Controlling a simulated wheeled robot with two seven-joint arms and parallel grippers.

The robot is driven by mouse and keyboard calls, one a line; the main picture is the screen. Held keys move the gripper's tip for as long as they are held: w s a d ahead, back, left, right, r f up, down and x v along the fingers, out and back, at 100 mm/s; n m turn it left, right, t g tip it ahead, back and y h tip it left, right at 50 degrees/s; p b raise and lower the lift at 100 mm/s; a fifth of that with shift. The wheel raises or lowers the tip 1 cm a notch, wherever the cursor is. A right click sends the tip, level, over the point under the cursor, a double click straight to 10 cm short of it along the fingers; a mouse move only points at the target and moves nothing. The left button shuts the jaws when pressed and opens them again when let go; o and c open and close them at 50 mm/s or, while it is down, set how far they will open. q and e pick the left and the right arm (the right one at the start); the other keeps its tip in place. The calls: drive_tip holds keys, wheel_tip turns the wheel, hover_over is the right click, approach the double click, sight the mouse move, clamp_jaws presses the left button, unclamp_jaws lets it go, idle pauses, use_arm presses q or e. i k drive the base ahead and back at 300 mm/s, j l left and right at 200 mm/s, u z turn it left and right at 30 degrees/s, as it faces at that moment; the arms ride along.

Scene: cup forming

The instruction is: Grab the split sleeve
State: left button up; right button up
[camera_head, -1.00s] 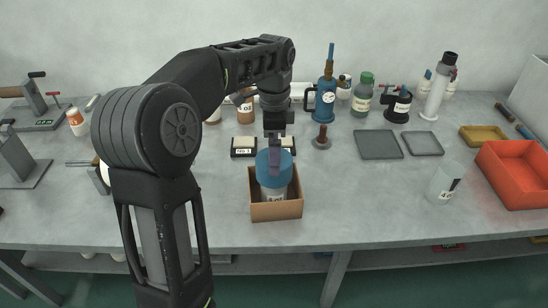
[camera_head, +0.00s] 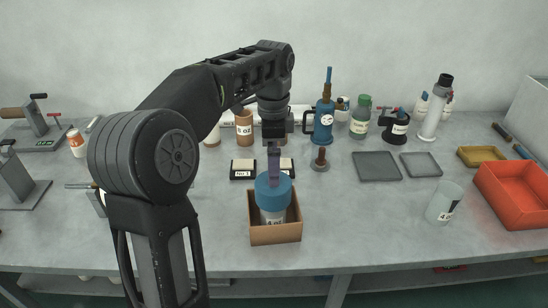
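A blue ring-like sleeve (camera_head: 273,199) sits around the top of a white cup labelled "4 oz" (camera_head: 273,217). The cup stands upright in an open brown cardboard box (camera_head: 275,235) near the front middle of the bench. My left gripper (camera_head: 274,180) points straight down over the sleeve. Its finger reaches the sleeve's top and overlaps it in the picture. The fingers line up in this view, so I cannot tell whether they are apart or closed on the sleeve. The sleeve's split is not visible. My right gripper is not in view.
Behind the box are small dark trays (camera_head: 243,169) and a brown peg on a round base (camera_head: 320,160). Flat grey trays (camera_head: 377,166), a clear cup (camera_head: 444,203) and a red bin (camera_head: 515,195) stand to the right.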

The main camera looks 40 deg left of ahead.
sight(446, 199)
drive_tip(key=k, duration=1)
